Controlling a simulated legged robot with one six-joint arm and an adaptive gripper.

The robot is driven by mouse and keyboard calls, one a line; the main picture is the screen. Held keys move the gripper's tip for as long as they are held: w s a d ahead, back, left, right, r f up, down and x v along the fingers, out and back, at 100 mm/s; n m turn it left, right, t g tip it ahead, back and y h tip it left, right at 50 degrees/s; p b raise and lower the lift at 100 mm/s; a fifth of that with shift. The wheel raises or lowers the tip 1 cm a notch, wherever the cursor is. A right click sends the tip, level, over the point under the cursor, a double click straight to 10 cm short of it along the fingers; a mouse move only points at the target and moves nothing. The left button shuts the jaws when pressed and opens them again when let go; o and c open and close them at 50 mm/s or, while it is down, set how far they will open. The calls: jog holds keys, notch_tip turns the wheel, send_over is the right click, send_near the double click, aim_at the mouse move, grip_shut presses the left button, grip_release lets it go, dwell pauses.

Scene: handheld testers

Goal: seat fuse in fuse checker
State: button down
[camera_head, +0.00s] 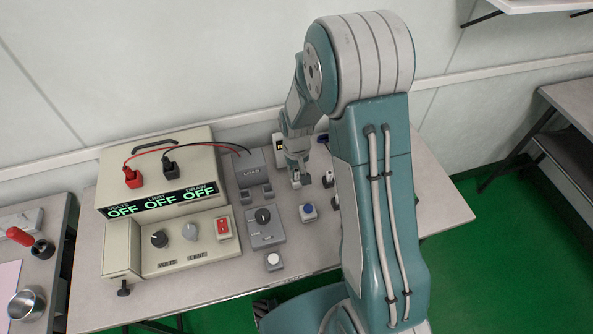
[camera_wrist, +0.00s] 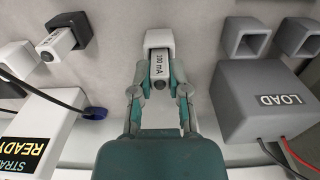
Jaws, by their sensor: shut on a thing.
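My gripper (camera_wrist: 160,92) is shut on a fuse (camera_wrist: 159,70) marked "100 mA", with one finger on each side of it. In the wrist view, the fuse's far end meets a white square socket (camera_wrist: 158,38); I cannot tell how deep it sits. In the head view my gripper (camera_head: 299,180) is low over the table, right of the LOAD box, and the fuse is too small to make out. A white box with a lit display (camera_wrist: 32,138) reading "READY" stands left of my gripper in the wrist view. No part is clearly labelled as the fuse checker.
A second pale block (camera_wrist: 57,43) is in a black socket (camera_wrist: 75,28) at upper left. The grey LOAD box (camera_wrist: 262,100) and empty grey square sockets (camera_wrist: 246,37) are on the right. A beige power supply (camera_head: 160,205) reading OFF stands left, with red and black leads.

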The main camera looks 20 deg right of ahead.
aim_at(296, 170)
jog(key=shift+f, duration=0.3)
jog(key=c, duration=0.6)
grip_release()
jog(key=s+r+t, duration=0.1)
jog(key=s+r, duration=0.3)
jog(key=r, duration=0.8)
jog(key=s+r+t, duration=0.2)
jog(key=s+r, duration=0.2)
jog(key=r, duration=0.8)
jog(key=s+r+t, duration=0.1)
jog(key=s, duration=0.3)
jog(key=s+r, duration=0.2)
jog(key=s, duration=0.2)
jog(key=s+r+t, duration=0.1)
jog(key=s+r, duration=0.1)
jog(key=s, duration=0.3)
jog(key=shift+r+t, duration=0.2)
jog(key=shift+t, duration=0.1)
